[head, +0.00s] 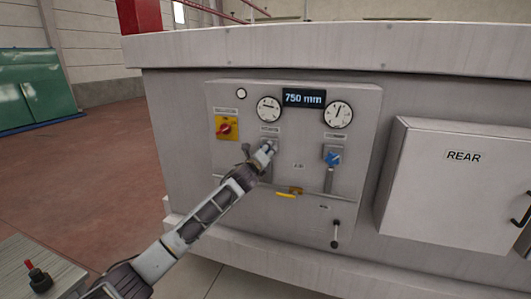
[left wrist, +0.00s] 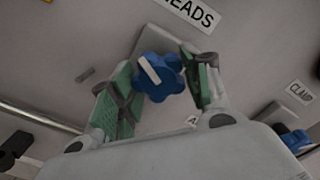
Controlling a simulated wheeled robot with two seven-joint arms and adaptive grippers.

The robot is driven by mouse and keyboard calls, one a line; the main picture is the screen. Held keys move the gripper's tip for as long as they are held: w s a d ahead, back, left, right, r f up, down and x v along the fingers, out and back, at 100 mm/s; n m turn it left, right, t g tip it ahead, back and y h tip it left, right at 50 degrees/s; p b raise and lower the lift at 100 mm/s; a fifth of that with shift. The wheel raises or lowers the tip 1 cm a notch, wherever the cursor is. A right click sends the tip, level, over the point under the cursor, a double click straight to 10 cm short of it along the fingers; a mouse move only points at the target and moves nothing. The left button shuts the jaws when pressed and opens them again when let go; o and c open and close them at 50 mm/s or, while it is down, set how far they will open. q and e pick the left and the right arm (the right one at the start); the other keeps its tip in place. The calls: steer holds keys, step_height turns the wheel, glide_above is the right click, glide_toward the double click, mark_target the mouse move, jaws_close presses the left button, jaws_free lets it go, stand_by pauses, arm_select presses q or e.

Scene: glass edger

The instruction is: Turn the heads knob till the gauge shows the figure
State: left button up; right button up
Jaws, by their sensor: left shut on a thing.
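The heads knob (left wrist: 160,78) is blue and lobed with a white pointer line, under the HEADS label (left wrist: 190,12) in the left wrist view. My left gripper (left wrist: 162,88) has its green-padded fingers shut on the knob, one at each side. In the head view my left gripper (head: 266,150) reaches the grey panel (head: 230,165) below the left dial gauge (head: 268,109) and mostly hides the knob. A dark display (head: 304,98) reads 750 mm. My right gripper is not in view.
A second blue knob (head: 333,158), labelled CLAMP in the wrist view, sits under the right dial gauge (head: 338,114). The REAR cabinet (head: 450,195) juts out at right.

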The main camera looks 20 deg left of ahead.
arm_select(q)
steer(key=o, duration=1)
steer(key=shift+s, duration=0.2)
steer(key=shift+s+a, duration=0.2)
steer(key=shift+s, duration=5.6)
steer(key=shift+n, duration=0.3)
